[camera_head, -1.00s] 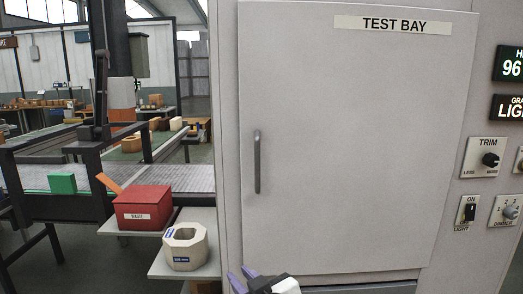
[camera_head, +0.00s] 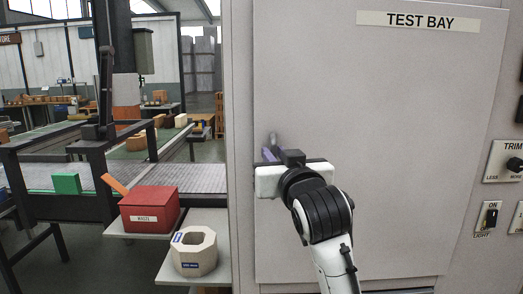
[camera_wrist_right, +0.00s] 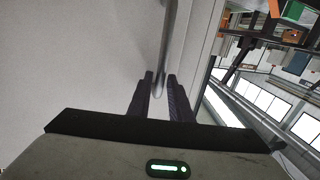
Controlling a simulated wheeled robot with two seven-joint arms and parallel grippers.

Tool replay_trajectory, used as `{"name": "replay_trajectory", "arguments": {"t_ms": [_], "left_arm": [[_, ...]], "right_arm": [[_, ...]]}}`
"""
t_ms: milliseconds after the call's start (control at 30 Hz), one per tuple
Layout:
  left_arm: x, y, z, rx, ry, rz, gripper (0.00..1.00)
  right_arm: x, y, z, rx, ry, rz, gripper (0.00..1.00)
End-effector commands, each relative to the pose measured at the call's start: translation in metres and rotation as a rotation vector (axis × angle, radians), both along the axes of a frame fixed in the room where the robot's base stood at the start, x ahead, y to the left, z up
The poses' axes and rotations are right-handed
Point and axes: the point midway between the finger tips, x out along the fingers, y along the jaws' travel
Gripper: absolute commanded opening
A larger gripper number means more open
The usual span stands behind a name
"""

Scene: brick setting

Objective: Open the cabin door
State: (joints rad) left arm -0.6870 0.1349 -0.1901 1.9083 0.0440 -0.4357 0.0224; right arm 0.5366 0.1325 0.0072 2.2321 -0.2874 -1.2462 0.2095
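The cabin door (camera_head: 400,130) is a large light grey panel under a TEST BAY label, and it looks closed. Its grey vertical handle (camera_head: 274,138) is near the door's left edge, mostly hidden behind my right gripper (camera_head: 269,154). In the right wrist view the handle (camera_wrist_right: 159,84) shows between the two dark fingertips of the right gripper (camera_wrist_right: 160,80). The fingers are apart, with a gap beside the handle; whether either touches it I cannot tell. My left gripper is not in view.
A red box (camera_head: 149,209) and a pale octagonal block (camera_head: 194,251) stand on low shelves left of the cabin. A conveyor with a green block (camera_head: 66,183) is further left. Knobs and a light switch (camera_head: 488,214) are on the panel at right.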

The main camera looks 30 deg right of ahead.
Motion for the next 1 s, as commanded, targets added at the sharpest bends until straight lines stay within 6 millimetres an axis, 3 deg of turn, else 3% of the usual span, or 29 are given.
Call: {"name": "replay_trajectory", "arguments": {"t_ms": [467, 600, 1000], "left_arm": [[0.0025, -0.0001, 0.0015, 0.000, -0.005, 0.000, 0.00], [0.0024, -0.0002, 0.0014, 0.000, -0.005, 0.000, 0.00], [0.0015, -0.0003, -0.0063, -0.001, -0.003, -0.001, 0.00]], "right_arm": [[0.0050, -0.0109, -0.0004, 0.001, 0.001, -0.007, 0.18], [0.0049, -0.0107, -0.0004, 0.001, 0.001, -0.007, 0.00], [0.0009, -0.0108, -0.0024, -0.001, -0.002, 0.000, 0.00]]}}
